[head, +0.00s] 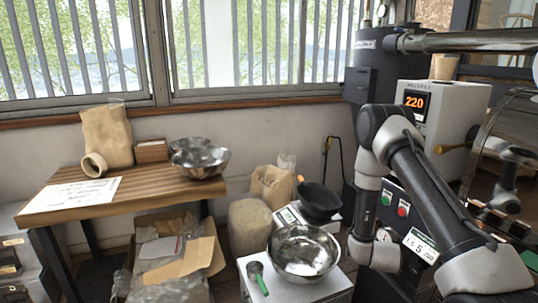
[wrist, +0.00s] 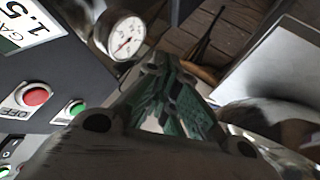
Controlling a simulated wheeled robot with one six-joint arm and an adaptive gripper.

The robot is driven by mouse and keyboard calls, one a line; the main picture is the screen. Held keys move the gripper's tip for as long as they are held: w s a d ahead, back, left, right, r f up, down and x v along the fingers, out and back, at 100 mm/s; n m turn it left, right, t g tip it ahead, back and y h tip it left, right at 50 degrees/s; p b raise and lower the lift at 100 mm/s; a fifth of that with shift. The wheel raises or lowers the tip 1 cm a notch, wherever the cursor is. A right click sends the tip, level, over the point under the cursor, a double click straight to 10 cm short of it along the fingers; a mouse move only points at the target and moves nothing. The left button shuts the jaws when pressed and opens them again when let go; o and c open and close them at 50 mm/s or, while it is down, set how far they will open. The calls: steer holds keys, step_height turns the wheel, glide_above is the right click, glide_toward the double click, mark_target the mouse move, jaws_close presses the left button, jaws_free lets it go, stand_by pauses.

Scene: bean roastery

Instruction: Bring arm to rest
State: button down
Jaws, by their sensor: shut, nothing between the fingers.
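My arm rises from the lower right of the head view, bends at the elbow beside the roaster and hangs down to the wrist. My gripper (wrist: 165,65) shows in the middle of the wrist view, its fingers together with nothing visible between them. In the head view the fingers cannot be made out. The roaster's control box (head: 437,112) with an orange "220" display stands behind my arm.
A low white table (head: 335,287) holds a steel bowl (head: 303,252), a green-handled tool (head: 258,278) and a scale with a black scoop (head: 320,201). A red button (wrist: 36,96) and a gauge (wrist: 126,38) are near my gripper. A wooden table (head: 140,196) stands left.

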steer(key=s+a+r+m+g+y, duration=0.1)
steer(key=s+a+m+g+y, duration=0.15)
steer(key=s+a+g, duration=0.35)
steer(key=s+a+r+g+y, duration=0.1)
steer(key=s+r+g+y, duration=0.1)
steer(key=s+r, duration=0.7)
steer(key=s+r+t, duration=0.1)
steer(key=s+r, duration=0.5)
steer(key=r, duration=0.5)
steer(key=s+d+r, duration=0.1)
steer(key=s+r, duration=0.6)
steer(key=r, duration=0.4)
steer(key=s+r+t, duration=0.1)
steer(key=s+r, duration=0.6)
steer(key=r, duration=0.4)
steer(key=shift+d+t, duration=0.25)
steer(key=shift+t, duration=0.05)
steer(key=shift+h, duration=0.25)
